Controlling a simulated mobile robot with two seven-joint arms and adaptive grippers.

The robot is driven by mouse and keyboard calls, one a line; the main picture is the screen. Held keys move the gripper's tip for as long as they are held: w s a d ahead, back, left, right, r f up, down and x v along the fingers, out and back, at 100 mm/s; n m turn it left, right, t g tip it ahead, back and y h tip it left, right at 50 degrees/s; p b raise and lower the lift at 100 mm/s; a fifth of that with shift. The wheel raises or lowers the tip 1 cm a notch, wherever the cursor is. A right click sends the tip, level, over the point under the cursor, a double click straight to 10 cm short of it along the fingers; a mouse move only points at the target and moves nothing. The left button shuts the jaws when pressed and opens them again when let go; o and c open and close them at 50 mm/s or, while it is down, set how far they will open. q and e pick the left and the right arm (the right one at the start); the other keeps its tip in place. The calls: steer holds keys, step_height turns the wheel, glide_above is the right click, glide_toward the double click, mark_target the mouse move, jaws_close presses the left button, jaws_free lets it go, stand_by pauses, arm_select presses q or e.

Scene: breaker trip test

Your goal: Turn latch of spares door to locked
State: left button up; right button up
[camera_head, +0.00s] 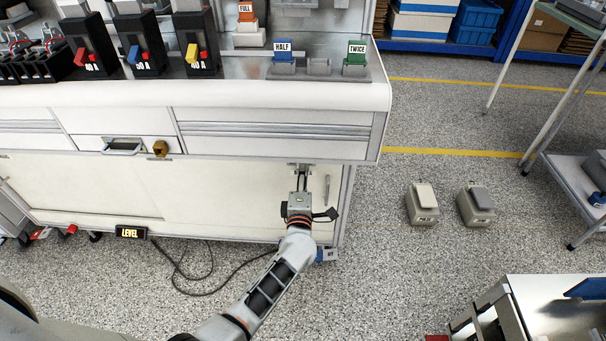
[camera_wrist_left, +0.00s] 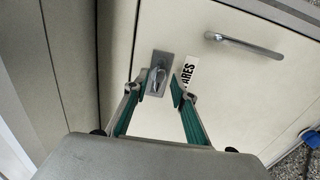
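The spares door (camera_wrist_left: 235,85) is a cream panel in the front of the workbench; it also shows in the head view (camera_head: 250,190). The latch (camera_wrist_left: 158,68) is a grey metal plate with a raised knob, near the door's edge. My left gripper (camera_wrist_left: 155,90) is open, its green-lined fingers on either side of the latch knob. Whether they touch it I cannot tell. In the head view the left gripper (camera_head: 300,178) is at the door and mostly covers the latch. My right gripper is not in view.
A bar handle (camera_wrist_left: 245,46) sits on the door beside the latch. The bench top (camera_head: 200,94) above carries breakers and labelled blocks. Two pedals (camera_head: 422,203) (camera_head: 475,206) stand on the floor to the right. A cable (camera_head: 205,284) lies on the floor below.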

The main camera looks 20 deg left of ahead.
arm_select(q)
steer(key=shift+s, duration=0.1)
steer(key=v, duration=0.7)
steer(key=shift+s, duration=0.2)
steer(key=shift+d+r, duration=0.1)
